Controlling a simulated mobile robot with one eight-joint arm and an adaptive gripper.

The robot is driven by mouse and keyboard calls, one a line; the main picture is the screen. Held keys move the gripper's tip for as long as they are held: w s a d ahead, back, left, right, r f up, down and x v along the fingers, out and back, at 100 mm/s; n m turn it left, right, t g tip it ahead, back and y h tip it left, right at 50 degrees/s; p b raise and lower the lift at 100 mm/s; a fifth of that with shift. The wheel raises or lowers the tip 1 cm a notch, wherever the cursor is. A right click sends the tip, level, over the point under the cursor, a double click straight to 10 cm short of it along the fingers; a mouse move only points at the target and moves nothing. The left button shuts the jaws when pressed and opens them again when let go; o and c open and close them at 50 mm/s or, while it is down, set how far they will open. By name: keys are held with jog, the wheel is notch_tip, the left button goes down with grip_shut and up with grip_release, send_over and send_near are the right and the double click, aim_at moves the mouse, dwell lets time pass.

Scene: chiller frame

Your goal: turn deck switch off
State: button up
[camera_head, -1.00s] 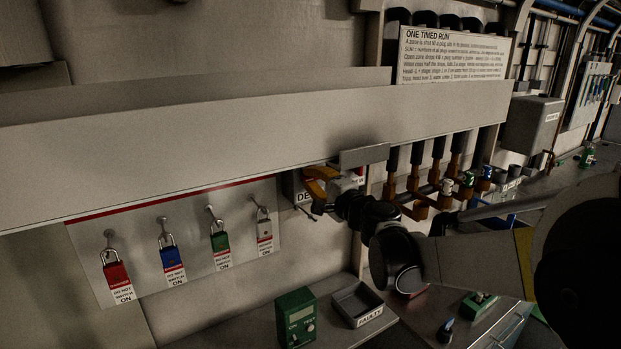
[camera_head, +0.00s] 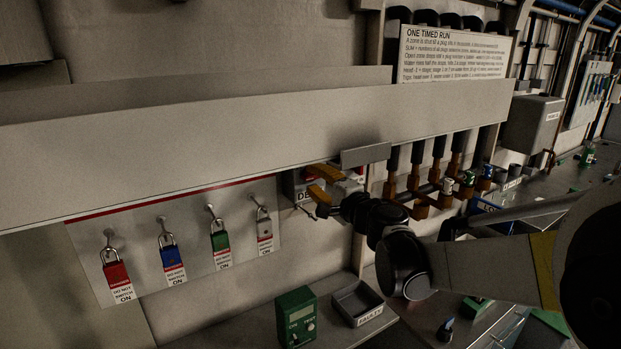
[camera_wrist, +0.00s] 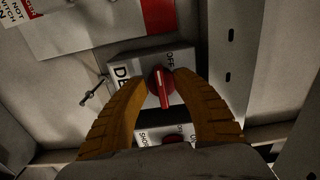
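The deck switch is a pale box (camera_wrist: 125,62) with a red rotary knob (camera_wrist: 161,86), seen in the wrist view with "DE" and "OFF" lettering. The knob's handle points down and slightly right in that view. My gripper (camera_wrist: 168,78) has its two orange fingers apart on either side of the knob, with a visible gap at least on the left finger; whether the right finger touches cannot be told. In the head view my gripper (camera_head: 322,182) is in front of the box (camera_head: 300,190), which is partly hidden by it and the panel edge.
A second box with a red knob (camera_wrist: 172,138) sits just below, partly behind my gripper. Padlocks hang on the board (camera_head: 250,250) at left. A green tester (camera_head: 296,316) and dark tray (camera_head: 358,302) stand on the bench below. Orange-handled valves (camera_head: 413,182) are to the right.

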jog(key=v, duration=1)
jog(key=shift+s, duration=0.2)
jog(key=shift+d, duration=0.15)
jog(key=s+d+f+n+g+h+b, duration=0.25)
jog(key=s+f+n, duration=0.2)
jog(key=s, duration=0.25)
jog(key=s+d+f+n+g+h+b, duration=0.1)
jog(key=s+f+n+g, duration=0.2)
jog(key=s+f, duration=0.35)
jog(key=s+d+f+n+g+h, duration=0.1)
jog(key=s+d+f+h, duration=0.2)
jog(key=s+d, duration=0.3)
jog(key=s+d+f+n+g+h+b, duration=0.1)
jog(key=s+d+f+n+h, duration=0.1)
jog(key=s+d+f, duration=0.4)
jog(key=s+h, duration=0.1)
jog(key=s, duration=0.1)
jog(key=shift+s+d, duration=0.35)
jog(key=shift+s, duration=0.05)
